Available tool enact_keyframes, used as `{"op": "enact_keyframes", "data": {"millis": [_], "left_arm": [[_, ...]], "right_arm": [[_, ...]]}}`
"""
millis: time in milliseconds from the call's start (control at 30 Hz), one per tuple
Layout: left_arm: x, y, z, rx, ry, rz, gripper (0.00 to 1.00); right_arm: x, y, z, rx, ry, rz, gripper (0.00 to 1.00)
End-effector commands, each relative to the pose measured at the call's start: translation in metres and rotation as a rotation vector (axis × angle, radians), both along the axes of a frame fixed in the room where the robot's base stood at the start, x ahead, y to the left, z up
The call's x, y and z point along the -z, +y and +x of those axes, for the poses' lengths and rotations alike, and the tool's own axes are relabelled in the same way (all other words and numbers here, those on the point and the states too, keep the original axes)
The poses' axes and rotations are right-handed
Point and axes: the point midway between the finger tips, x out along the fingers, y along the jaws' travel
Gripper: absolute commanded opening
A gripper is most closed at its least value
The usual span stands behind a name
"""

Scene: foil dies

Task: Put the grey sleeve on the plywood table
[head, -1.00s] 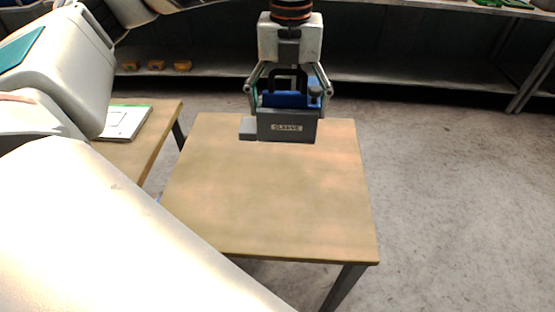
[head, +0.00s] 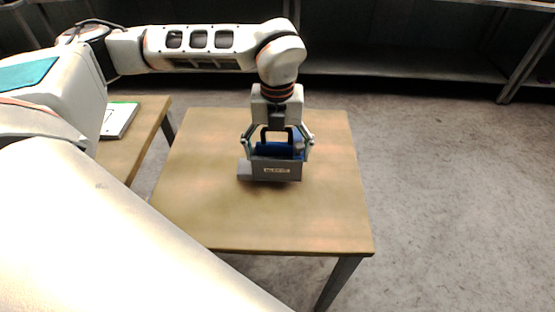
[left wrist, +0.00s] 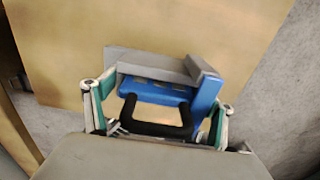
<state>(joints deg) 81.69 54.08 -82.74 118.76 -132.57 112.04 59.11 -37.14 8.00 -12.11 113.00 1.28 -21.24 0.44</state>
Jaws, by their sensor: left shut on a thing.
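The grey sleeve (head: 277,170) is a small box-like holder with a label on its front and a blue block (head: 270,149) with a black handle inside it. My left gripper (head: 277,143) is shut on this assembly from above, its fingers on either side of the handle. The sleeve is over the middle of the plywood table (head: 230,220); I cannot tell if it touches the top. In the left wrist view the sleeve (left wrist: 150,58) sits beyond the blue block (left wrist: 165,93) and the black handle. My right gripper is not in view.
A second wooden table (head: 130,150) with a white and green booklet (head: 119,119) stands at the left. A dark shelf (head: 400,70) runs along the back. The plywood table is otherwise bare, and the floor at the right is clear.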

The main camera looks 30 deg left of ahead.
Motion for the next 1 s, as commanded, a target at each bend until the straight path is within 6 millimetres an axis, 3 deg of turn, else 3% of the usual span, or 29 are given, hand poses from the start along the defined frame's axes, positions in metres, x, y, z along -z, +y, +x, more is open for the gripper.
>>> {"op": "enact_keyframes", "data": {"millis": [200,600,633,700,1000], "left_arm": [[0.028,0.000,0.000,0.000,0.001,-0.001,0.55],[0.032,0.000,0.001,0.000,-0.001,0.000,0.55],[0.033,0.000,0.000,0.000,0.001,0.000,0.88],[0.032,0.000,0.000,0.000,0.001,0.001,1.00],[0.031,0.000,0.000,0.000,0.000,0.000,1.00]], "right_arm": [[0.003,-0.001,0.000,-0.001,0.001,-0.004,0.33],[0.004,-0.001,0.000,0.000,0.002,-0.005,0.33],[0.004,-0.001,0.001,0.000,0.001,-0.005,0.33],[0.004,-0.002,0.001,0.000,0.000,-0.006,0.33],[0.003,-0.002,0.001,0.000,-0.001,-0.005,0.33]]}}
